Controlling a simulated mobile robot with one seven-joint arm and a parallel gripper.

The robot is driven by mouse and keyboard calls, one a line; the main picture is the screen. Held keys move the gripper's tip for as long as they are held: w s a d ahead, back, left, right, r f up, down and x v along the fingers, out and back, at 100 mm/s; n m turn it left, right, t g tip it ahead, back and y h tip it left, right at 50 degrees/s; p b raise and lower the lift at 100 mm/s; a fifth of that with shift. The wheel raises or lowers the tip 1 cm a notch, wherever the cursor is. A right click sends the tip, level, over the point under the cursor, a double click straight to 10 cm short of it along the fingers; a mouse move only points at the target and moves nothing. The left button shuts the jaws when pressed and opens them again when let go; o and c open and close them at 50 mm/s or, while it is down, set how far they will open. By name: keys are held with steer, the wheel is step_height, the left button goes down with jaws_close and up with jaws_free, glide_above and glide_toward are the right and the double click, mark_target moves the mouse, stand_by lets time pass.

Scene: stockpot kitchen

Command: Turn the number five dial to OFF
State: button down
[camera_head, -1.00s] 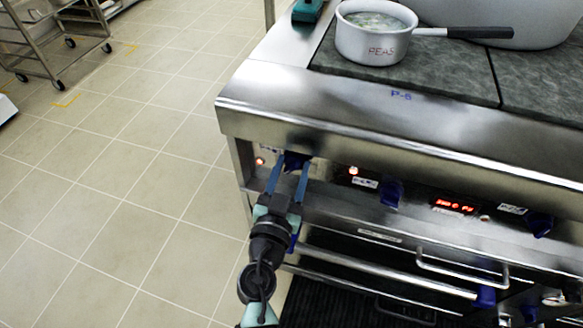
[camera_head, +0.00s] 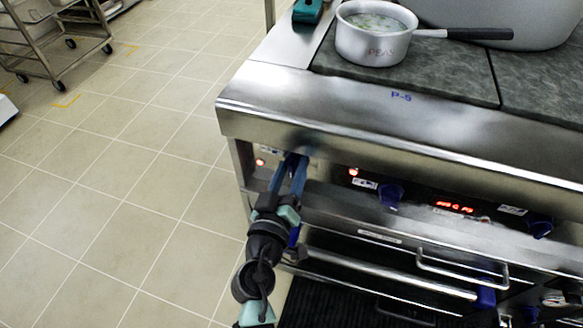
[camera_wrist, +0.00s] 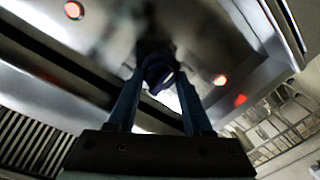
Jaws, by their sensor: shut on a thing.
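My gripper (camera_head: 291,162) reaches up to the leftmost dial on the stove's front panel, and its fingers are shut on it. In the wrist view, the dark blue dial (camera_wrist: 154,72) sits between the two blue fingertips (camera_wrist: 157,84). The fingers hide most of this dial in the head view. I cannot read its number or pointer position. Two other blue dials show on the same panel, one in the middle (camera_head: 391,195) and one to the right (camera_head: 540,226). Their labels are too small to read.
A red lamp (camera_head: 260,162) glows left of my gripper, another (camera_head: 353,172) to its right. A red display (camera_head: 454,207) is lit. An oven handle (camera_head: 462,268) juts out below. Tiled floor (camera_head: 120,190) is clear at left.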

steer(key=n, duration=0.4)
steer(key=shift+p, duration=0.35)
steer(key=n+p, duration=0.1)
steer(key=n, duration=0.3)
steer(key=shift+a+n+h, duration=0.1)
steer(key=shift+n+h, duration=0.2)
steer(key=shift+h, duration=0.1)
steer(key=n+p, duration=0.1)
steer(key=n, duration=0.3)
steer(key=shift+g, duration=0.3)
steer(key=n+p, duration=0.1)
steer(key=n, duration=0.3)
steer(key=shift+n+h, duration=0.3)
steer(key=shift+h, duration=0.1)
steer(key=n+p, duration=0.1)
steer(key=n, duration=0.3)
steer(key=shift+p, duration=0.35)
steer(key=n+p, duration=0.1)
steer(key=n, duration=0.3)
steer(key=shift+n+h, duration=0.3)
steer(key=shift+n, duration=0.1)
steer(key=n+p, duration=0.2)
steer(key=n, duration=0.2)
steer(key=shift+f, duration=0.1)
steer(key=shift+f+n+t+p, duration=0.1)
steer(key=shift+n+t+p, duration=0.55)
steer(key=shift+n, duration=1.65)
